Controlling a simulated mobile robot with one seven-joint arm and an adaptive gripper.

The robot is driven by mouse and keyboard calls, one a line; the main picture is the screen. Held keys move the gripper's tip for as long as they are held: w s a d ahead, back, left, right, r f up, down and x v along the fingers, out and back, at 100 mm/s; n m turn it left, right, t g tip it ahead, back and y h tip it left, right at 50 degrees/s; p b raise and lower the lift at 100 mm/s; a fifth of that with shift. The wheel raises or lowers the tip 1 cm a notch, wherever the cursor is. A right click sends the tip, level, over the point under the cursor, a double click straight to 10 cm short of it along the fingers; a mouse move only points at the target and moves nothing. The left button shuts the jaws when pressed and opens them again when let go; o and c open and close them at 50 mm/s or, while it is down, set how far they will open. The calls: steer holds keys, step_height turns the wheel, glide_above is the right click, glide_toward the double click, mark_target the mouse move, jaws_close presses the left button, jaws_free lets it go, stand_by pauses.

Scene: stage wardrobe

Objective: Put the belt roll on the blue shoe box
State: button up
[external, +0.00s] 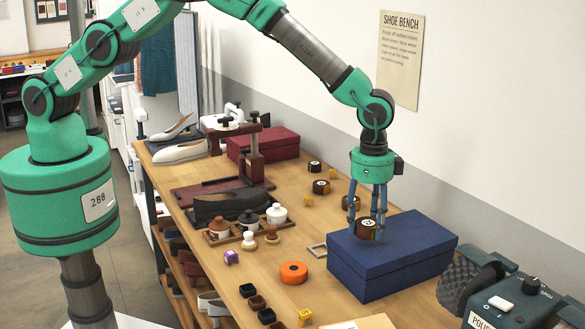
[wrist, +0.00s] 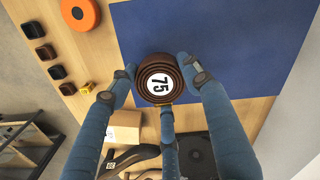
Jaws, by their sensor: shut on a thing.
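The belt roll (external: 366,229) is a dark brown coil with a white label, which reads 75 in the wrist view (wrist: 160,83). My gripper (external: 368,236) points down over the blue shoe box (external: 392,262) and is shut on the roll. In the wrist view my gripper (wrist: 160,85) has blue fingers on the left and right sides of the roll and one below it. The blue lid (wrist: 225,45) lies under the roll. The roll is at or just above the lid; I cannot tell whether it touches.
Other brown rolls (external: 321,187) lie behind the box. A polishing machine (external: 505,300) stands at the front right. A dark red box (external: 263,142) is farther back. Most of the blue lid is clear.

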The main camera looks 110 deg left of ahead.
mark_target(367, 233)
steer(key=shift+f, duration=1.35)
steer(key=shift+f, duration=0.2)
steer(key=o, duration=1.2)
steer(key=shift+r, duration=0.2)
steer(key=shift+r+b, duration=0.45)
steer(key=shift+r, duration=5.55)
steer(key=shift+r, duration=0.1)
